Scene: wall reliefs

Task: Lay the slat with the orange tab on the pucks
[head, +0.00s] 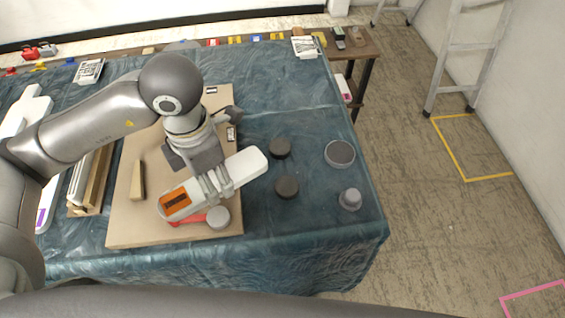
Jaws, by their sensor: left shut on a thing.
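The white slat (247,166) with the orange tab (175,204) is in my left gripper (218,184). The gripper is shut around its middle, from above. The slat slants across the right part of a tan board, its tab end lower left and its plain end reaching past the board's right edge. Two dark pucks, an upper one (280,148) and a lower one (287,187), lie on the blue cloth just right of the slat's plain end. The slat appears to be above the board; its exact height is unclear. My right gripper is not in view.
The tan board (125,220) holds a wooden wedge (138,181) and a grey-topped round piece (218,217) by a red strip (187,219). A round grey tin (339,154) and a grey knob (350,199) stand right of the pucks. The blue cloth (290,95) beyond is clear.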

